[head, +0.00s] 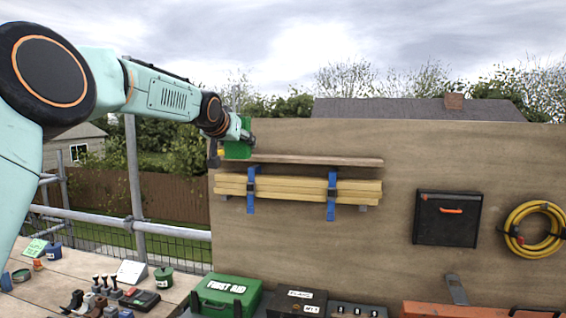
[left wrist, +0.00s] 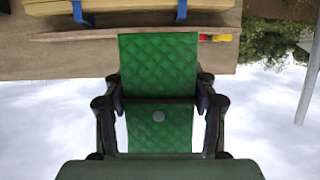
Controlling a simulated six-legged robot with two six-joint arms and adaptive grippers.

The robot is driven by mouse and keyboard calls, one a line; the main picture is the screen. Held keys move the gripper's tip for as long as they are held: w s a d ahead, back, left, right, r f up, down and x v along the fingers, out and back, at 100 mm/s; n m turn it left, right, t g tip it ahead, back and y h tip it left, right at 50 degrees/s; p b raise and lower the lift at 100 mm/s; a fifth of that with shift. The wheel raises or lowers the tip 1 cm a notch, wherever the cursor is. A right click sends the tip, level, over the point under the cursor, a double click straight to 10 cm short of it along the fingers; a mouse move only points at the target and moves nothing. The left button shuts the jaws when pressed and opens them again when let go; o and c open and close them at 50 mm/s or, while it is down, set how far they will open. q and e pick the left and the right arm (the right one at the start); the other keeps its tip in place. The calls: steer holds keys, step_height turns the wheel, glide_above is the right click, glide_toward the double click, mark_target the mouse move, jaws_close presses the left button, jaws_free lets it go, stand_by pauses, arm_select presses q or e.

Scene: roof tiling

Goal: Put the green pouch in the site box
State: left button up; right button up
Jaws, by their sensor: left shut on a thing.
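The green quilted pouch (head: 238,151) is at the left end of the wooden shelf (head: 310,160), high on the board. In the left wrist view the pouch (left wrist: 158,70) fills the space between the fingers, with a round stud on it. My left gripper (head: 236,138) is shut on the pouch; its fingers (left wrist: 158,102) press on both sides. I cannot tell whether the pouch touches the shelf. No box is clearly marked as the site box; a black box with an orange handle (head: 447,218) is on the board at the right. My right gripper is not in view.
Strapped timber battens (head: 300,190) sit below the shelf. A coiled yellow hose (head: 536,228) hangs at the right. A green first aid case (head: 226,295) and a dark labelled box (head: 297,303) stand below. Small tools and pots crowd the left bench (head: 50,290). A scaffold pole (head: 134,180) stands left.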

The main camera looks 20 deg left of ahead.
arm_select(q)
steer(key=shift+w+d+r, duration=0.1)
steer(key=shift+d, duration=0.05)
steer(key=s+d+f+m+h+b, duration=0.1)
steer(key=s+f+m+h+b, duration=0.3)
steer(key=f, duration=1.4)
steer(key=s+d+f+h+b, duration=0.1)
steer(key=s+f+b, duration=0.35)
steer(key=f, duration=1.35)
steer(key=s+d+f+m+h+b, duration=0.1)
steer(key=s+d+f+b, duration=0.1)
steer(key=d+f, duration=0.15)
steer(key=s+d+f+m+g+h+b, duration=0.1)
steer(key=d+f+b, duration=0.15)
steer(key=f, duration=0.25)
steer(key=s+d+f+m+h+b, duration=0.1)
steer(key=s+d+f+b, duration=0.1)
steer(key=f, duration=0.3)
steer(key=s+d+f+m+g+h+b, duration=0.2)
steer(key=s+d+f+m+h+b, duration=0.1)
steer(key=s+d, duration=0.5)
steer(key=s+d+f+m+g+h+b, duration=0.2)
steer(key=s+d+f+b, duration=0.3)
steer(key=s+d+f, duration=0.3)
steer(key=shift+s+d+m+h+b, duration=0.3)
steer(key=shift+s+d+m+h, duration=0.2)
steer(key=shift+s+d+m, duration=0.2)
steer(key=shift+w, duration=0.1)
